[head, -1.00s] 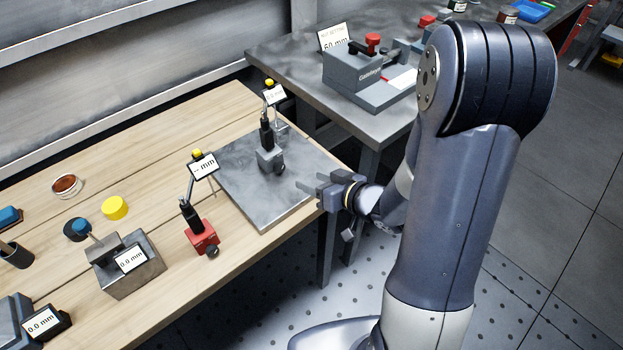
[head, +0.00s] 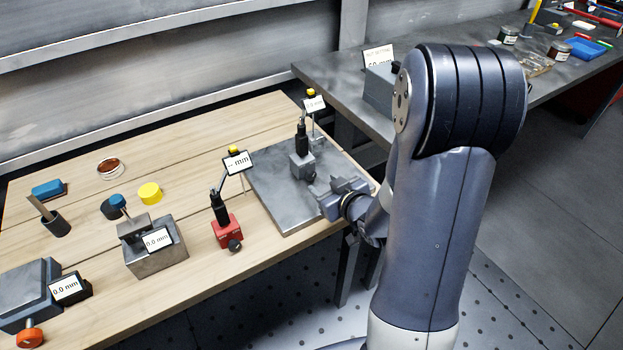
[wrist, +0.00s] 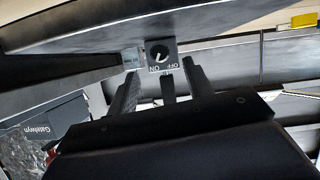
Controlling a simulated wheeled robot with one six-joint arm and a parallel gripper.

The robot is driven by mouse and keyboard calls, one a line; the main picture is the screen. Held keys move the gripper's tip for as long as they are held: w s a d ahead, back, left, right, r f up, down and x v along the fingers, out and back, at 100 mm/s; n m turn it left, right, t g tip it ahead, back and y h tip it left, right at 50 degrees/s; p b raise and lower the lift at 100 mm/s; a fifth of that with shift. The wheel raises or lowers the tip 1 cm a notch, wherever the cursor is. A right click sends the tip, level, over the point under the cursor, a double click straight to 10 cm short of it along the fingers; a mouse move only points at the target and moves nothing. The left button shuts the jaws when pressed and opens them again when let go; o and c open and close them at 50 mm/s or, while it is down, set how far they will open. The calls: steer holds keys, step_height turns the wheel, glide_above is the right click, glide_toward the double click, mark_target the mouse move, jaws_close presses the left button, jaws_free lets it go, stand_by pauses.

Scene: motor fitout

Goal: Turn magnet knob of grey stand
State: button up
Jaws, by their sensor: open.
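The grey stand (head: 302,166) stands on the grey metal plate, with a black post and a small display above it. Its magnet knob (wrist: 158,54) shows in the wrist view as a dark round dial with a white mark, on a face lettered OFF and ON. My gripper (head: 320,192) is just in front of the stand, at the right side of the plate. In the wrist view my gripper (wrist: 160,72) is open, with one finger on each side of the knob's face. I cannot tell whether either finger touches it.
A similar red stand (head: 226,233) with a "-- mm" display is left of the metal plate (head: 287,214). Gauge blocks, a yellow cap (head: 150,193) and a blue-topped block (head: 155,256) are farther left. A grey bench (head: 345,82) is behind.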

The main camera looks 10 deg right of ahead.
mark_target(313, 176)
steer(key=shift+x, duration=3.15)
steer(key=shift+s, duration=0.1)
steer(key=shift+c, duration=0.6)
steer(key=c, duration=0.9)
steer(key=shift+d+m+y+p, duration=0.1)
steer(key=shift+m+y+p, duration=0.35)
steer(key=shift+p, duration=0.2)
steer(key=shift+m+g+y+p, duration=0.25)
steer(key=shift+m+g+p, duration=0.1)
steer(key=shift+m, duration=0.2)
steer(key=o, duration=1)
